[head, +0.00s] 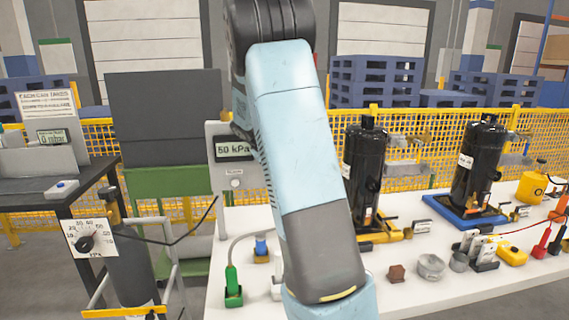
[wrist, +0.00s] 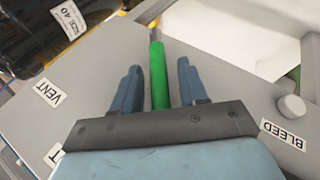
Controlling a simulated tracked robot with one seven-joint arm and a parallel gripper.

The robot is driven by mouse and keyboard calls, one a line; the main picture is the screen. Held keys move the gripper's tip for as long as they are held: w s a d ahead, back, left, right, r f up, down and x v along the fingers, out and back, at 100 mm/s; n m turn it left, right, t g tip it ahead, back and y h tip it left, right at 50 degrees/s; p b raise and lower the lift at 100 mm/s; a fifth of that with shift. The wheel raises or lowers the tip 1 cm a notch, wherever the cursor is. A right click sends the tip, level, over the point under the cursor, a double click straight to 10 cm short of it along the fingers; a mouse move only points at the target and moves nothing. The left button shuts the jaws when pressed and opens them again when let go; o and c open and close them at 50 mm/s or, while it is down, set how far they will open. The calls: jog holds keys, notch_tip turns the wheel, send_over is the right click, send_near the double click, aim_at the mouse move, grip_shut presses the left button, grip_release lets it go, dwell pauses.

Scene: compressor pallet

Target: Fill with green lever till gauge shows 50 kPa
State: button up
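The green lever (wrist: 158,75) stands out between the two blue fingers of my gripper (wrist: 158,82) in the wrist view. There is a gap on both sides of it, so the fingers are around it but apart from it. The head view hides my gripper behind my arm. In that view a grey box's digital display (head: 235,148) reads 50 or 60 kPa; the first digit is hard to tell.
In the wrist view, a VENT label (wrist: 50,92), a BLEED label (wrist: 283,134) and a white knob (wrist: 292,107) lie near the fingers. The white table (head: 415,295) holds black compressors (head: 367,165), a green plug (head: 232,280) and several small parts.

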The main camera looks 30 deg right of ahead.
jog(key=shift+a+r, duration=0.1)
jog(key=v, duration=1.3)
jog(key=shift+a+r, duration=0.2)
jog(key=shift+r, duration=0.05)
